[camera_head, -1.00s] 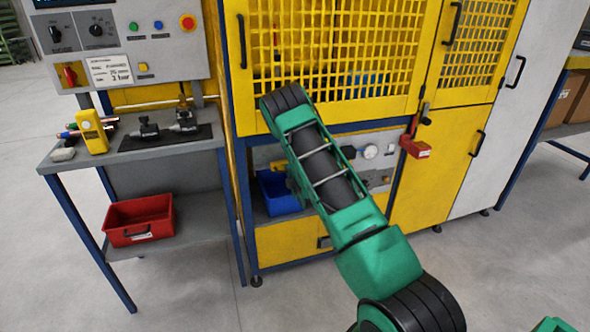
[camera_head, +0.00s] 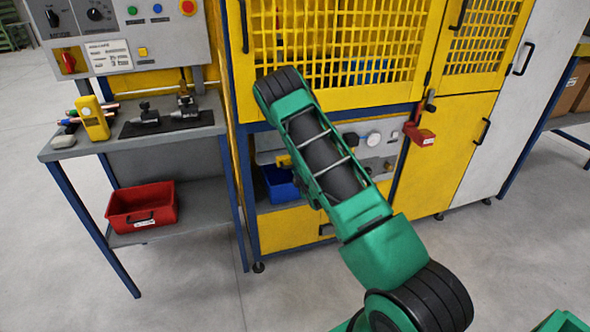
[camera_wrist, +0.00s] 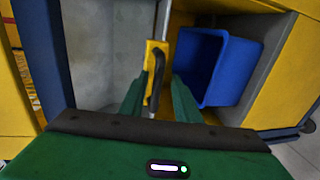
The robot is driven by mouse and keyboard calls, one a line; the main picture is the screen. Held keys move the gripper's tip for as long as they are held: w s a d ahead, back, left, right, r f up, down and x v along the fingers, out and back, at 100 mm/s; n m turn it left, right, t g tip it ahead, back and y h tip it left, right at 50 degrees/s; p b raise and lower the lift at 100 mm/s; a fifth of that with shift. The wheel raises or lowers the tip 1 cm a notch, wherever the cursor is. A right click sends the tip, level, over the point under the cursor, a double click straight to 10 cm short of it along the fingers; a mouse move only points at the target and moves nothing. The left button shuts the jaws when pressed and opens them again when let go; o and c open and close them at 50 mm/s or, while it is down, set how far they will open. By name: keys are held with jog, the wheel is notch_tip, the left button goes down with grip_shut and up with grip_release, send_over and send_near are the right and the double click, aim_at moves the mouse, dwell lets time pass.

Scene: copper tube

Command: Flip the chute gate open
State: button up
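The chute gate appears as a yellow plate (camera_wrist: 153,88) with a dark curved handle (camera_wrist: 155,72) in the wrist view, left of the blue bin (camera_wrist: 218,66). My gripper (camera_wrist: 158,82) is open, its two green fingers apart with the handle and part of the plate between them. I cannot tell whether either finger touches. In the head view, a small yellow piece (camera_head: 283,161), probably the gate, shows beside my arm above the blue bin (camera_head: 279,184). My gripper is hidden behind my arm there.
The yellow machine (camera_head: 275,235) has a mesh door (camera_head: 335,50) above the lower opening. A red lock box (camera_head: 420,137) hangs at right. A workbench (camera_head: 75,148) with a red bin (camera_head: 143,206) stands left. The floor in front is clear.

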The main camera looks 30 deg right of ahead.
jog(key=v, duration=1)
jog(key=shift+s, duration=0.35)
